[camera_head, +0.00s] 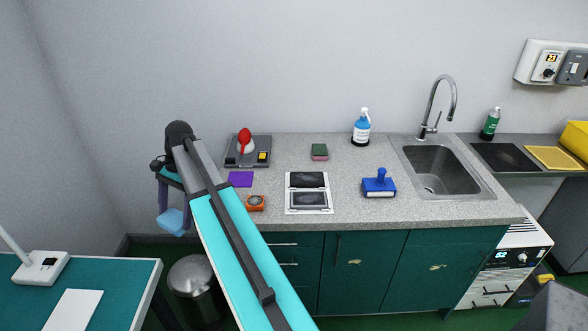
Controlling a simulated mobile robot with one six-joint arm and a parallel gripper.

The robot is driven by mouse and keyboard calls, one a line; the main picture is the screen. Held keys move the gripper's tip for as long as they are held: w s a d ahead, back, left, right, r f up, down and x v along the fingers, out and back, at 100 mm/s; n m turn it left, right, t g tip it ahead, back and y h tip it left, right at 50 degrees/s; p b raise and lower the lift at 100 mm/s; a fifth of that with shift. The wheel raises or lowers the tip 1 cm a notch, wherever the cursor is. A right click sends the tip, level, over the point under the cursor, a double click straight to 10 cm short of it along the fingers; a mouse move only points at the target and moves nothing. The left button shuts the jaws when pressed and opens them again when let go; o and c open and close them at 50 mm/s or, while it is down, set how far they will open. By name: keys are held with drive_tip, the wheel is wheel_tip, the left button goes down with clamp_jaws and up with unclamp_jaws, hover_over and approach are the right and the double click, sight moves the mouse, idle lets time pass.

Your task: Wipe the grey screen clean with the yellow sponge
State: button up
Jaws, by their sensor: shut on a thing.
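My gripper (171,208) is at the left, off the counter's left end, pointing down. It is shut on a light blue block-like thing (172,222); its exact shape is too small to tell. A white-framed device (308,208) with two dark panels lies on the counter; its lower panel (309,199) looks grey and may be the grey screen. Marks on it are too small to tell. I see no clearly yellow sponge; a green and dark red sponge-like block (319,152) lies at the back of the counter.
On the counter stand a dark scale-like unit with a red-topped thing (245,142), a purple square (240,179), an orange device (255,203), a blue handled block (379,187), a spray bottle (361,130) and a sink (440,170). A bin (192,277) stands below, beside a teal bench (115,290).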

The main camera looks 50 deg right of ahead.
drive_tip(key=s+d+r+m+t+p, duration=0.1)
drive_tip(key=s+d+m, duration=0.4)
drive_tip(key=d, duration=0.6)
drive_tip(key=s+d+r+m+t+h+p, duration=0.1)
drive_tip(key=s+d+m+p, duration=0.3)
drive_tip(key=s+d, duration=0.4)
drive_tip(key=s+d+r+m+t+h+p, duration=0.1)
drive_tip(key=s+d+m, duration=0.4)
drive_tip(key=d, duration=1)
drive_tip(key=shift+s+d+r+m+t+p, duration=0.25)
drive_tip(key=shift+s+r+t+p, duration=0.3)
drive_tip(key=shift+s+t+p, duration=0.4)
drive_tip(key=shift+f, duration=0.1)
